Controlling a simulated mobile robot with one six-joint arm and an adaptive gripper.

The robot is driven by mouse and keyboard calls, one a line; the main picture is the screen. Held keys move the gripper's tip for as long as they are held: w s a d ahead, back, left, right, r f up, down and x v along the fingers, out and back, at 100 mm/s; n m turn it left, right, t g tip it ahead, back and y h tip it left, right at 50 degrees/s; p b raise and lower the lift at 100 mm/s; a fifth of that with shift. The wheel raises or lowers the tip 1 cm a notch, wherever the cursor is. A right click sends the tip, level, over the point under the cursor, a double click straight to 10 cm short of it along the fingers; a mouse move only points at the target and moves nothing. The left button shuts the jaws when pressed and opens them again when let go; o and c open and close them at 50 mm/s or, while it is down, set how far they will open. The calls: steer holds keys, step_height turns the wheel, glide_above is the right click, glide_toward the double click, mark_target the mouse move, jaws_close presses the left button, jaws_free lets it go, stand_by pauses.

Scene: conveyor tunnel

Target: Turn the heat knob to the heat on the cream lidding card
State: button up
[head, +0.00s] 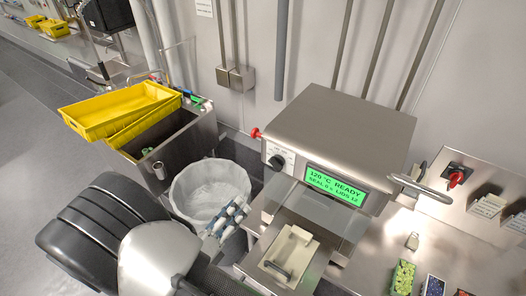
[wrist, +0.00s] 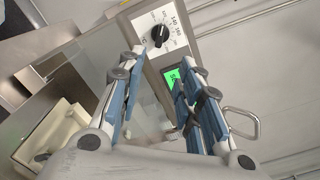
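The heat knob (head: 277,161) is a black knob on a white dial on the front left of the steel sealing machine (head: 340,130). In the wrist view the heat knob (wrist: 160,35) shows beyond the fingertips, with scale figures around it; its pointer setting is too small to read surely. The green display (head: 336,186) reads 120 °C READY. My gripper (head: 230,216) is open and empty, in front of and below the knob, apart from it. In the wrist view my gripper (wrist: 160,62) has its blue-padded fingers spread. I cannot tell which card is the cream lidding card.
A cream plate with a handle (head: 303,243) sits before the machine. A lined bin (head: 181,198) stands left of it, near yellow trays (head: 110,112). A red knob (head: 255,133) and a bar handle (head: 420,188) stick out.

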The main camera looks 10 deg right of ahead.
mark_target(274, 167)
steer(key=p+x, duration=0.1)
steer(key=x, duration=1.6)
steer(key=shift+d+f, duration=0.15)
steer(key=shift+d, duration=0.05)
steer(key=shift+c, duration=0.4)
jaws_close()
